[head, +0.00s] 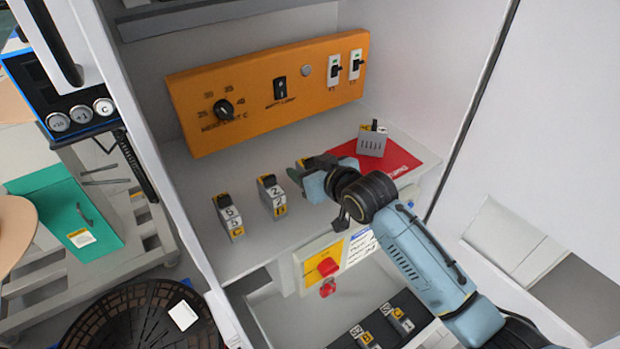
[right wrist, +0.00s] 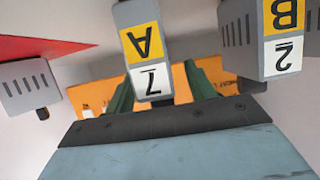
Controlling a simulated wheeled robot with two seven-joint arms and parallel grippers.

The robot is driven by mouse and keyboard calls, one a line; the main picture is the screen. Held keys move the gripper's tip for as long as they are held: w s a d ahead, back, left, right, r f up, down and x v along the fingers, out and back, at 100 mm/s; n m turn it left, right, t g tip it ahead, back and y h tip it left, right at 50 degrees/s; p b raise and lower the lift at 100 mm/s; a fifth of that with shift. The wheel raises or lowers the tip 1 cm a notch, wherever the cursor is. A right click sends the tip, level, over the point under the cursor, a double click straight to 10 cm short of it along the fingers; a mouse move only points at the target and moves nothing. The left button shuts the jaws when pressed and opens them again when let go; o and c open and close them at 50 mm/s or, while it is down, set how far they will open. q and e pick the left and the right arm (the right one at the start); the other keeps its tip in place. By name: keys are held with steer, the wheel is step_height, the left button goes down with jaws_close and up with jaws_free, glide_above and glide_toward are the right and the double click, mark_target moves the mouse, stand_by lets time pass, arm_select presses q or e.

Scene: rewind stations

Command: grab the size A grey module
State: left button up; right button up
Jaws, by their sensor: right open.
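In the head view my right gripper (head: 308,182) is over the shelf and mostly hides this module. My left gripper is not in view.
A B module (head: 272,196) and a C module (head: 229,217) stand left of my gripper on the shelf (head: 205,255). Another grey module (head: 372,142) is on the red mat (head: 402,160). An orange panel (head: 270,90) stands behind. A lower tray (head: 380,310) holds more modules.

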steer(key=shift+x, duration=0.75)
steer(key=c, duration=1.2)
